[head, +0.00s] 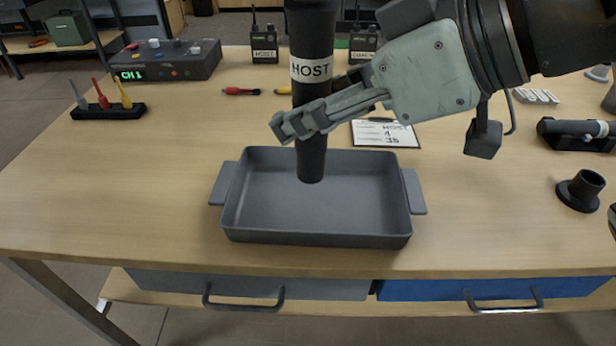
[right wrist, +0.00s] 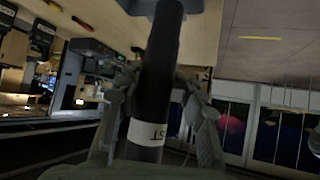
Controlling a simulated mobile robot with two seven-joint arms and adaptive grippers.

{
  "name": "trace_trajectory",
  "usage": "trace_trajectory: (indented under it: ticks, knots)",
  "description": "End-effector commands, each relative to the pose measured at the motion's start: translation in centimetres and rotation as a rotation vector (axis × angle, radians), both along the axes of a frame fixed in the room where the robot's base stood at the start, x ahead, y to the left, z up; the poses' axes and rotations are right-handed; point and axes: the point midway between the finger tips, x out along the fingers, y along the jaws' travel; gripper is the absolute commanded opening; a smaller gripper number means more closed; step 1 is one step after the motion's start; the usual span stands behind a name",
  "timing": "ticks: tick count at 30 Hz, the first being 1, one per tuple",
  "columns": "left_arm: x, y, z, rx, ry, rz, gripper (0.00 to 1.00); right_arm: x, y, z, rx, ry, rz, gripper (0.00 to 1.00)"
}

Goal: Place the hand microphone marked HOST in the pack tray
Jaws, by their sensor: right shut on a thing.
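The black hand microphone with a white HOST label (head: 311,69) stands upright in the air in the head view, its lower end over the grey pack tray (head: 318,238). My right gripper (head: 300,122) is shut on the microphone's body just below the label. The microphone also shows in the right wrist view (right wrist: 160,75), between the fingers (right wrist: 158,110), with part of the label in sight. The tray lies on the table near its front edge and looks empty. The top of the microphone is cut off by the frame.
A card with HOST writing (head: 385,133) lies behind the tray. A CH1 console (head: 165,62), a cable rack (head: 108,111) and radio packs (head: 264,46) stand at the back. A black stand (head: 580,190) and a cradle (head: 577,134) are at right. The table left of the tray is clear.

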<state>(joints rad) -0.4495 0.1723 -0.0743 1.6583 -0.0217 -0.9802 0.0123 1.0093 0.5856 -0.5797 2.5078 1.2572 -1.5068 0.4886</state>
Motion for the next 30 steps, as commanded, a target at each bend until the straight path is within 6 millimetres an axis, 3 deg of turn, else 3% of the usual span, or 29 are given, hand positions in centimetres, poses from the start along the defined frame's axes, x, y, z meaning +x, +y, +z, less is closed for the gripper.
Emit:
trace_trajectory:
  ticks: [5,18,26,30]
  knots:
    - [-2.3,0.6,-2.9,0.018,0.04,-0.027,0.54,1.9,-1.5,-1.3,0.001,0.014,-0.009,0.0]
    - [-2.0,0.5,-2.8,0.017,0.031,-0.023,0.54,9.4,-7.2,-7.1,0.002,0.004,-0.006,0.0]
    - [-0.4,0.1,-0.7,0.008,0.009,-0.007,0.54,9.2,-6.9,-7.7,0.001,-0.001,-0.002,0.0]
    - [1.0,-0.2,1.7,-0.001,-0.016,0.008,0.54,9.1,-6.9,-8.7,0.001,0.0,-0.001,0.0]
